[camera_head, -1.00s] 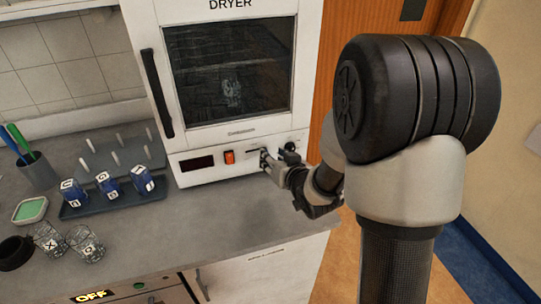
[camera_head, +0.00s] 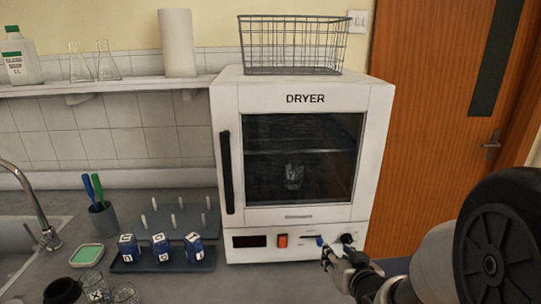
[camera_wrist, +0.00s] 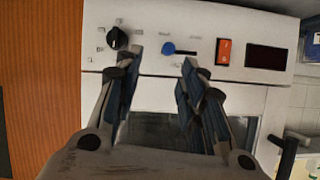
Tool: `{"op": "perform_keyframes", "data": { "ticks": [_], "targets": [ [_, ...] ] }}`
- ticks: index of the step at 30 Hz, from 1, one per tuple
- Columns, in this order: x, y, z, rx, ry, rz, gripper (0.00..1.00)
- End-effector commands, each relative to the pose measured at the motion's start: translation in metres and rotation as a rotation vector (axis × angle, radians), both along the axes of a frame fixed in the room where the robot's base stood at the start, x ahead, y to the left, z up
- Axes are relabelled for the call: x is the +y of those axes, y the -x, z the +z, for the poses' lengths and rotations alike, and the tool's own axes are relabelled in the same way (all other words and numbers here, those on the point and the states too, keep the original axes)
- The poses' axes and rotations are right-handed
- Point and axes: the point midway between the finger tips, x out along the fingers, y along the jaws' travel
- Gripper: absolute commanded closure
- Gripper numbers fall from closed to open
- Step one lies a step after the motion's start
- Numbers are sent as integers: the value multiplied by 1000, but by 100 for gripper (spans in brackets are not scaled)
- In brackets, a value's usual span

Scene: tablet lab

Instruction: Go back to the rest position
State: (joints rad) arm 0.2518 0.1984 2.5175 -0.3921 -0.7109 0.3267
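My gripper (camera_head: 338,258) is in front of the dryer's control panel at the lower right in the head view. In the wrist view my gripper (camera_wrist: 163,62) has its two fingers spread apart with nothing between them. The white dryer (camera_head: 380,150) stands on the counter with its door closed, and a glass beaker (camera_head: 293,175) shows inside. Its panel has a blue slider knob (camera_wrist: 168,48), a black dial (camera_wrist: 117,38), an orange-red switch (camera_wrist: 224,52) and a dark display (camera_wrist: 266,57). Whether the fingertips touch the panel is hard to tell.
A pen cup (camera_head: 104,220), green-topped dish (camera_head: 87,254), empty beakers (camera_head: 125,294) and sink (camera_head: 14,240) are further left. A wire basket (camera_head: 290,45) sits on the dryer.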

Motion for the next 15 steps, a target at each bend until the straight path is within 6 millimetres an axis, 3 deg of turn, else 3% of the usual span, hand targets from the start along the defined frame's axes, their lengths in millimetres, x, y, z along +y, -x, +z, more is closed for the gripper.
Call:
{"op": "perform_keyframes", "data": {
  "ticks": [1, 5, 8, 15],
  "targets": [
    [1, 6, 13, 23, 30, -8, 63],
    [0, 41, 35, 151, 105, -46, 63],
    [4, 78, 48, 263, 137, -61, 63],
    [33, 190, 69, 521, 141, -19, 63]
  ]
}}
